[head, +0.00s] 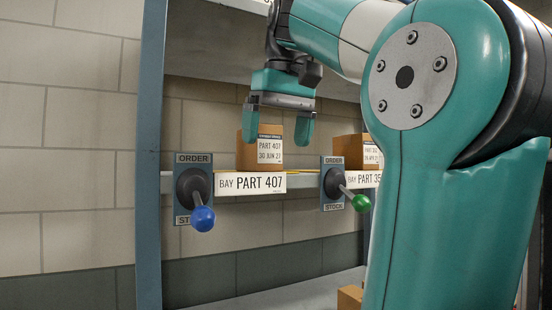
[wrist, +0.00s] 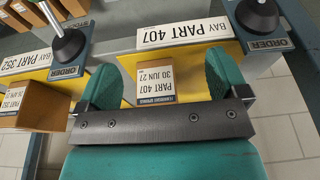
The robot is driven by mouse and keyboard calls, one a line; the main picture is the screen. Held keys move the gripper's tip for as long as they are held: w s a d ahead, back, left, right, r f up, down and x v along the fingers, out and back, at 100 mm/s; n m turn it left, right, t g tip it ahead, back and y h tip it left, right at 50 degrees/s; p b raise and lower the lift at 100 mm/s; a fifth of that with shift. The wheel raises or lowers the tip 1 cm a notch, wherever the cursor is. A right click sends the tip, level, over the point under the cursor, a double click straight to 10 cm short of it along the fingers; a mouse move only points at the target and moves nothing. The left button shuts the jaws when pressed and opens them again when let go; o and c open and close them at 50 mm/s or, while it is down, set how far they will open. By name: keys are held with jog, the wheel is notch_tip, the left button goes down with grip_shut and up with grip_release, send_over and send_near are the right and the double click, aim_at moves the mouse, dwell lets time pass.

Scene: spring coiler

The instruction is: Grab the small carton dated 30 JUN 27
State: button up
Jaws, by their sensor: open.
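The small carton (head: 269,152) sits on the shelf above the BAY PART 407 sign. Its white label reads PART 407, and the date looks like 30 JUN 27 in the wrist view, where the carton (wrist: 154,82) shows upside down. My gripper (head: 277,128) points down over the carton with its teal fingers apart. In the wrist view the gripper (wrist: 163,72) has a finger on each side of the carton, with visible gaps and nothing clamped.
A second carton (head: 349,151) sits to the right by the PART 352 sign. A blue-knobbed lever (head: 202,218) and a green-knobbed lever (head: 360,202) stick out from the shelf front. A blue post (head: 149,150) stands at left. Another carton (head: 350,297) is below.

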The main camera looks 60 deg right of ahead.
aim_at(266, 134)
jog(key=w+d+p, duration=0.2)
jog(key=w+d, duration=0.1)
jog(key=w+d+p, duration=0.1)
jog(key=w+d, duration=0.1)
jog(key=shift+w+r, duration=0.25)
jog(key=shift+r, duration=0.05)
jog(key=w+d, duration=0.1)
jog(key=w+d+p, duration=0.1)
jog(key=w, duration=0.1)
jog(key=shift+w+d, duration=0.15)
jog(key=shift+w, duration=0.15)
jog(key=shift+w+d+f+b, duration=0.1)
jog(key=shift+w+f+b, duration=0.05)
jog(key=shift+f+b, duration=0.45)
jog(key=shift+f, duration=0.15)
jog(key=shift+c, duration=0.3)
jog(key=c, duration=1.1)
jog(key=shift+c, duration=1)
